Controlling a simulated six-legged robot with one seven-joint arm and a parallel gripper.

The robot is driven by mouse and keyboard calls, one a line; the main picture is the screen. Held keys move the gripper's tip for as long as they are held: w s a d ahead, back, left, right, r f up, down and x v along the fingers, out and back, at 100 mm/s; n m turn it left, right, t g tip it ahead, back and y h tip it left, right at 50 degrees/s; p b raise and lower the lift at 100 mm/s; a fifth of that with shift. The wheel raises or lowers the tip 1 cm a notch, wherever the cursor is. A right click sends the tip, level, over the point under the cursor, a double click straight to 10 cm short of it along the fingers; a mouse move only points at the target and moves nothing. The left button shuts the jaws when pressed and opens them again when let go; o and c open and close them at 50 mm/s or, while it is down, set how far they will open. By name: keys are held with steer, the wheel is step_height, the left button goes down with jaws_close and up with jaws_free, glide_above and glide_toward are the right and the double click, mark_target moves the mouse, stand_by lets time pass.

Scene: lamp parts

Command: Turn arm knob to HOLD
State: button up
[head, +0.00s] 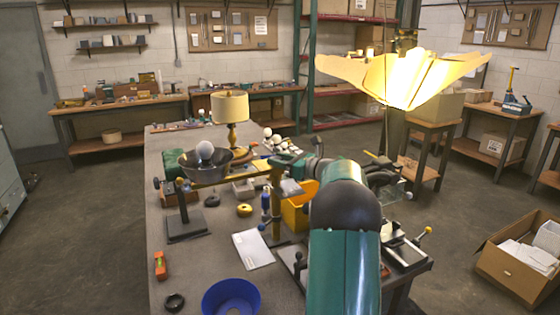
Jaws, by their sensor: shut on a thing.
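A lamp stand with a dark square base (185,226) and a brass-coloured arm (232,176) stands on the workbench. The arm reaches right to an upright brass post (276,205). My teal arm comes up from the bottom and hides part of the bench. My gripper (288,160) appears small and dark at the top of this post, left of my forearm. It is shut on what seems to be the arm knob, at the joint of arm and post. The knob is mostly covered, and its HOLD marking and setting cannot be read.
A lit, fanned shade (405,78) hangs at right.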

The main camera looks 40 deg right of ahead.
steer(key=shift+a+m+h, duration=0.1)
steer(key=shift+m+h, duration=0.3)
steer(key=shift+h, duration=0.2)
steer(key=m+h, duration=0.2)
steer(key=h, duration=0.1)
steer(key=m+h, duration=0.1)
steer(key=h, duration=0.1)
steer(key=shift+a+t, duration=0.35)
steer(key=shift+t, duration=0.05)
steer(key=m+h, duration=0.1)
steer(key=h, duration=0.1)
steer(key=m+g+h, duration=0.1)
steer(key=m+h, duration=0.2)
steer(key=h, duration=0.1)
steer(key=shift+w+a+m+g+h, duration=0.1)
steer(key=shift+a+m+g+h, duration=0.2)
steer(key=shift+h, duration=0.3)
steer(key=shift+m+g+h, duration=0.4)
steer(key=shift+m, duration=0.1)
steer(key=o, duration=1)
steer(key=shift+d, duration=0.1)
